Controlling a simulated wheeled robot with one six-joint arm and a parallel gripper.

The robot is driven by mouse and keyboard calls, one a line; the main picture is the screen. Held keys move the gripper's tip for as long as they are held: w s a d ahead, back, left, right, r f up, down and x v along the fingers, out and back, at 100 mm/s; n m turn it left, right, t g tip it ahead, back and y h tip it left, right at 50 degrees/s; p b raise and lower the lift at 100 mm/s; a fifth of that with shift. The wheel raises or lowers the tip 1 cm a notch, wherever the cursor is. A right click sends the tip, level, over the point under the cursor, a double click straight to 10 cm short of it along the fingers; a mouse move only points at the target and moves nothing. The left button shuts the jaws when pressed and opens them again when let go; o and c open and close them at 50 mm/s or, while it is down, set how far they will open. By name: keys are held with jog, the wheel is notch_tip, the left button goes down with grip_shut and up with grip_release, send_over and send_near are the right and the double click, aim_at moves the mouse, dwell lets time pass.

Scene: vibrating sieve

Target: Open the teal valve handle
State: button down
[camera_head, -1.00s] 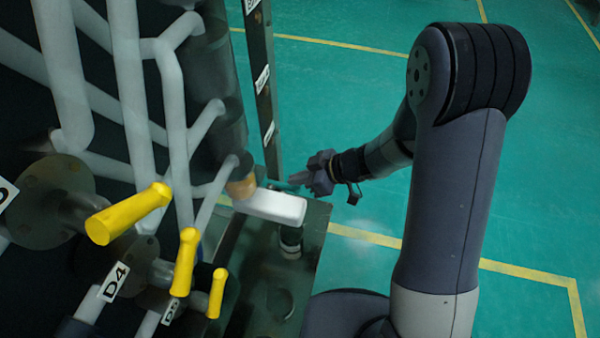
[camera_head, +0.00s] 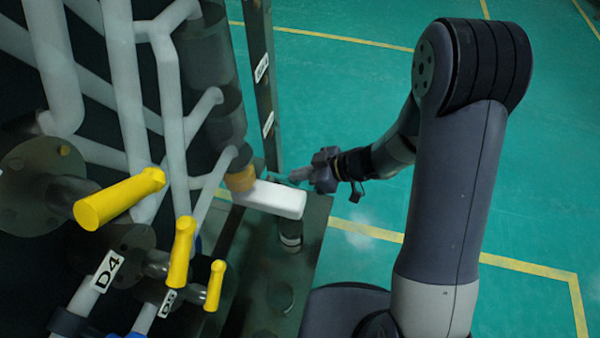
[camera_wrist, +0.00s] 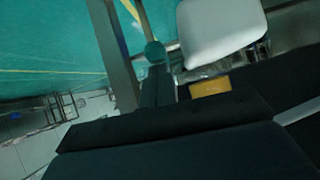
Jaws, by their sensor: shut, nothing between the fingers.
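The teal handle (camera_wrist: 155,52) shows in the wrist view as a small rounded teal end beside the white block, just past the dark parts of my gripper. In the head view only a small teal bit (camera_head: 283,182) shows, between the white block and my gripper (camera_head: 294,175). My gripper is shut and empty, its tip close to the teal piece. I cannot tell whether they touch. Most of the handle is hidden or too dark to make out.
A white block (camera_head: 270,199) with an orange collar (camera_head: 240,180) lies close to my gripper. A dark upright post (camera_head: 262,90) stands behind. Yellow handles (camera_head: 120,198) and grey pipes fill the left. Open green floor (camera_head: 350,90) lies right.

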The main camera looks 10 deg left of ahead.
aim_at(300, 183)
jog(key=shift+f, duration=0.25)
jog(key=f+y+b, duration=0.1)
jog(key=y+b, duration=0.1)
jog(key=b, duration=0.1)
jog(key=f+y+b, duration=0.1)
jog(key=f+b, duration=0.1)
jog(key=b, duration=0.1)
jog(key=shift+d+f+y, duration=0.2)
jog(key=shift+d+y, duration=0.2)
jog(key=shift+a+f+y+b, duration=0.2)
jog(key=shift+f+y+b, duration=0.5)
jog(key=shift+b, duration=0.5)
jog(key=shift+a+f+y+b, duration=0.2)
jog(key=shift+f+y+b, duration=0.5)
jog(key=shift+b, duration=0.5)
jog(key=shift+s+f, duration=0.15)
jog(key=shift+f, duration=0.05)
